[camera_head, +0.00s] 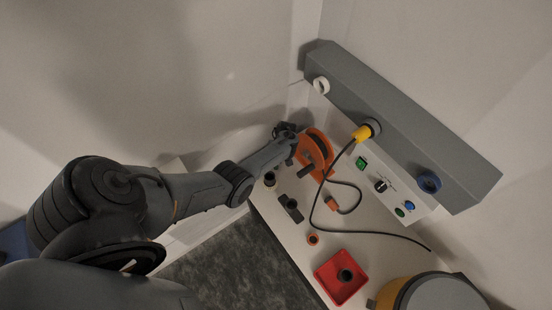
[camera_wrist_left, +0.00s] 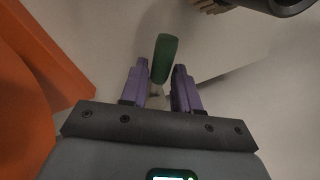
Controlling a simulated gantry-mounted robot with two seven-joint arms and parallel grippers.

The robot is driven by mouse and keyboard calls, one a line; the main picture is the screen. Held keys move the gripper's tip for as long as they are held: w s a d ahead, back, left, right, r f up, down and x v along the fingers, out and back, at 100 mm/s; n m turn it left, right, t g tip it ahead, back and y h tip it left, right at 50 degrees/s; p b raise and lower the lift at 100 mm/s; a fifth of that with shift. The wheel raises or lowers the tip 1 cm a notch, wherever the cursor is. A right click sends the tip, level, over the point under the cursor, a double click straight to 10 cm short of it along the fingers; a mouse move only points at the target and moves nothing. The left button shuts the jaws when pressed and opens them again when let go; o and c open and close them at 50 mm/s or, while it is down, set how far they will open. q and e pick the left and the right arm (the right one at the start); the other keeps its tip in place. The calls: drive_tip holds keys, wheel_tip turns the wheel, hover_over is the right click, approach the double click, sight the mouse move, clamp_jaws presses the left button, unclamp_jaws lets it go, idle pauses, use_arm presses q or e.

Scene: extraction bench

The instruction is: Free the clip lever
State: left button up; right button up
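My left gripper (camera_wrist_left: 160,68) has two purple fingers standing apart in the left wrist view. A green, rounded handle (camera_wrist_left: 164,58), perhaps the clip lever, shows between and just beyond the fingertips, slightly tilted. A narrow gap seems to separate it from the right finger; I cannot tell if it touches the left one. In the head view my left gripper (camera_head: 287,131) is small and dark at the far end of my left arm, beside an orange round part (camera_head: 325,140). No green handle can be made out there. My right gripper is not in view.
A grey housing (camera_head: 400,125) with a yellow plug (camera_head: 362,134) and black cable (camera_head: 316,210) runs along the back. A red tray (camera_head: 326,284), a dark block (camera_head: 291,208) and a small orange cup (camera_head: 313,239) stand on the pale bench (camera_head: 285,233). An orange surface (camera_wrist_left: 40,60) is close at left in the wrist view.

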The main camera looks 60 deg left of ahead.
use_arm(q)
drive_tip(key=o, duration=0.3)
drive_tip(key=r+p, duration=0.1)
drive_tip(key=r, duration=0.2)
drive_tip(key=w+r+p, duration=0.1)
drive_tip(key=r, duration=0.3)
drive_tip(key=w+r+p, duration=0.1)
drive_tip(key=r+p, duration=0.1)
drive_tip(key=r, duration=0.1)
drive_tip(key=shift+d+r, duration=0.3)
drive_tip(key=shift+d, duration=0.1)
drive_tip(key=shift+d, duration=0.1)
